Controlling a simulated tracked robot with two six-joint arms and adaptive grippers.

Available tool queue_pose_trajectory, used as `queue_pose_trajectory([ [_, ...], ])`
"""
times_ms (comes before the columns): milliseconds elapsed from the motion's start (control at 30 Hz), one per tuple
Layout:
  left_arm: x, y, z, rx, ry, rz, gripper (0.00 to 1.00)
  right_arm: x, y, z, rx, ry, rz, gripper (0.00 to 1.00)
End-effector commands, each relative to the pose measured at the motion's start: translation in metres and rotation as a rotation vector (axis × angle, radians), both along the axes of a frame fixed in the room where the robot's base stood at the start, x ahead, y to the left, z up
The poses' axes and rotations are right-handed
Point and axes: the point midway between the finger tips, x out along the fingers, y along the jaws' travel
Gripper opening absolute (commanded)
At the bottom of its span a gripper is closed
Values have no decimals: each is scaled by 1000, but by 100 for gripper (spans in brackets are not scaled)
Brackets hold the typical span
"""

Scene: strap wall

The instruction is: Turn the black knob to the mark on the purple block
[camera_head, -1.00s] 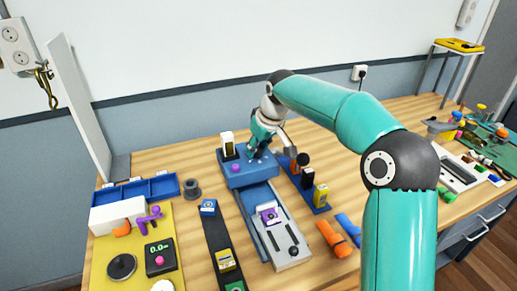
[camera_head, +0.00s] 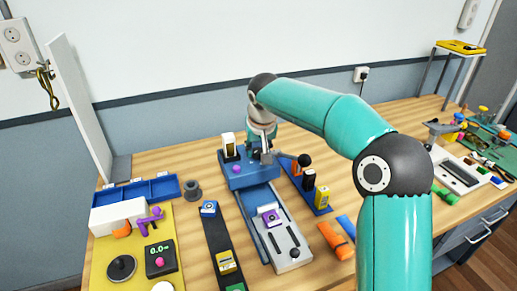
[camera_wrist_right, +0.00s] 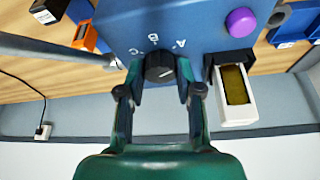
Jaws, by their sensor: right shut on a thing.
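The black knob (camera_wrist_right: 160,67) sits on the face of a blue box (camera_head: 240,181) that carries the white letters A, B and C around the knob. My right gripper (camera_wrist_right: 158,75) is shut on the knob, one finger on each side; in the head view it (camera_head: 262,157) reaches down onto the box top and hides most of the knob. The purple block (camera_head: 270,217) rests on the grey sliding plate in front of the box. It has a pale face, but its mark is too small to read. My left gripper is not in view.
A purple button (camera_wrist_right: 240,22) and a white holder with a yellowish insert (camera_wrist_right: 236,95) are close to the knob. A metal lever with a black ball (camera_head: 304,160) sticks out at the box's right. Blue trays (camera_head: 150,189) stand at the left.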

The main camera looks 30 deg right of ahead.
Motion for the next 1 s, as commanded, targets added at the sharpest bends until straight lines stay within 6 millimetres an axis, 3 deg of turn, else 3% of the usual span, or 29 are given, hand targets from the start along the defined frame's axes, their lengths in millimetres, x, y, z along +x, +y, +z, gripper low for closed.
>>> queue_pose_trajectory([
  [200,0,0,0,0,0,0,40,0,0,1,0,-3,-1,0],
  [233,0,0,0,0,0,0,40,0,0,1,0,-3,-1,38],
  [367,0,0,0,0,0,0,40,0,0,1,0,-2,-1,60],
  [767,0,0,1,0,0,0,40,-1,1,5,0,-1,0,60],
  [1000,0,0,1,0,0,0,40,-13,6,37,0,-6,1,60],
])
